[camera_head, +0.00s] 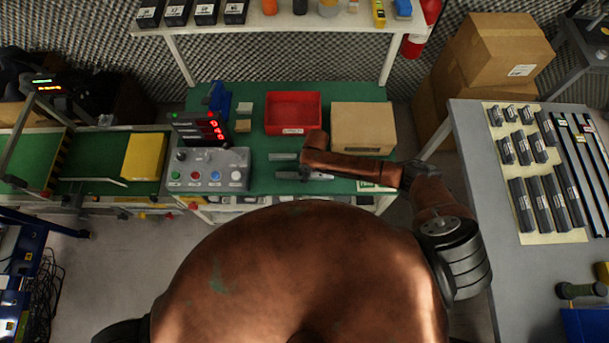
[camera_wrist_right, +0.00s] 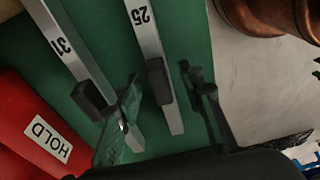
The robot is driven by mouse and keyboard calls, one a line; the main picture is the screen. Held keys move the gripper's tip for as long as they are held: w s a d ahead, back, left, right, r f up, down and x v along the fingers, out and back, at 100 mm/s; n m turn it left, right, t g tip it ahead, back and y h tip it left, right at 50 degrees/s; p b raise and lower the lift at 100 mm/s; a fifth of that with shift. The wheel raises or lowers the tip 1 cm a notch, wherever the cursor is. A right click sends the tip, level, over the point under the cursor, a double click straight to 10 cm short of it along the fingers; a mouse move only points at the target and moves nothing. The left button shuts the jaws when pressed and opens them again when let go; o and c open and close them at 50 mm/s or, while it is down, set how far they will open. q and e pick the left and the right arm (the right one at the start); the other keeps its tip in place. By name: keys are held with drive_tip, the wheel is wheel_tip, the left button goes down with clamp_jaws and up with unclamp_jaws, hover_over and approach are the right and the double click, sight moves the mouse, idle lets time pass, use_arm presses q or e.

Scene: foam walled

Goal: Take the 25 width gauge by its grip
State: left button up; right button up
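The 25 width gauge (camera_wrist_right: 148,35) is a light grey bar marked 25 with a black grip (camera_wrist_right: 159,80). It lies on the green bench top and shows in the head view (camera_head: 287,175). My right gripper (camera_wrist_right: 163,88) is open, one finger on each side of the 25 grip, with a visible gap to the right finger. I cannot tell how far above the bench the fingertips are. The 31 gauge (camera_wrist_right: 70,45), also with a black grip, lies beside it, left of the left finger; it shows in the head view (camera_head: 284,156). My left gripper is out of view.
A red HOLD tray (camera_wrist_right: 30,120) lies beyond the 31 gauge; it shows in the head view (camera_head: 293,111). A cardboard box (camera_head: 363,127) stands right of it. A button panel (camera_head: 207,172) stands left of the gauges. The bench's front edge is close to the 25 gauge.

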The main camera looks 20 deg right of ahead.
clamp_jaws()
drive_tip(key=shift+r, duration=0.1)
idle(0.5)
